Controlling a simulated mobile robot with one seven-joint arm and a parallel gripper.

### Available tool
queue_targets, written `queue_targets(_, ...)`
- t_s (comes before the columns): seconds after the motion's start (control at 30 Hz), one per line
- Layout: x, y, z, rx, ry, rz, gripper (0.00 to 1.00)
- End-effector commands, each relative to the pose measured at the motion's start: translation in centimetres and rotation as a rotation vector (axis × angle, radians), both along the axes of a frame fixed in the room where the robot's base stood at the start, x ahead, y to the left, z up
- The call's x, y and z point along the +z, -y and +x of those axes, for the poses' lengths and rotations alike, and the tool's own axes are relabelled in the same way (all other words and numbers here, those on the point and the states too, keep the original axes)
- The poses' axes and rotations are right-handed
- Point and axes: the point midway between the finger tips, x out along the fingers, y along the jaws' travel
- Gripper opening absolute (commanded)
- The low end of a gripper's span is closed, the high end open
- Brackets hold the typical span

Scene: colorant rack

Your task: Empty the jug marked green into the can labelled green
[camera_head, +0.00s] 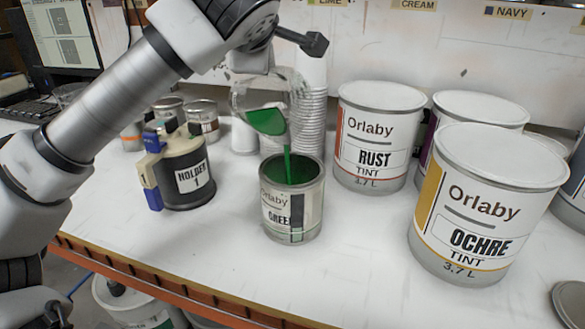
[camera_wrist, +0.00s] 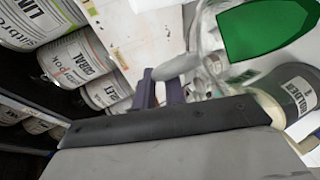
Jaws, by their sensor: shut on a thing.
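A clear jug (camera_head: 270,98) with green liquid in it is tipped above the open can labelled green (camera_head: 302,226). A green stream runs from the jug down into the can, whose inside is green. My gripper (camera_wrist: 162,92) is shut on the jug, at its handle side as far as I can tell. In the head view the fingers are mostly hidden behind my wrist and the jug. The wrist view shows the jug (camera_wrist: 205,38) close up, with green liquid (camera_wrist: 268,28) still inside. I see no marking on the jug.
Rust (camera_head: 377,138) and ochre (camera_head: 482,205) cans stand to the right. A dark pot marked Holder 1 (camera_head: 186,172) stands to the left. Stacked clear cups (camera_head: 312,118) are behind the jug. The bench front (camera_head: 330,285) is clear.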

Motion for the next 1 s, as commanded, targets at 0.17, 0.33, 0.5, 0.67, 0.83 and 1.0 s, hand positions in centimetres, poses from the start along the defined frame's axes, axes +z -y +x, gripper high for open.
queue_targets(0.17,0.07,0.02,-0.08,-0.001,0.007,0.003,0.0)
queue_targets(0.33,0.11,0.04,-0.13,-0.002,0.012,0.005,0.0)
queue_targets(0.5,0.14,0.06,-0.18,-0.002,0.017,0.007,0.0)
queue_targets(0.67,0.18,0.1,-0.24,-0.003,0.022,0.008,0.0)
queue_targets(0.83,0.22,0.12,-0.3,-0.003,0.026,0.012,0.0)
queue_targets(1.0,0.26,0.14,-0.35,-0.004,0.032,0.013,0.0)
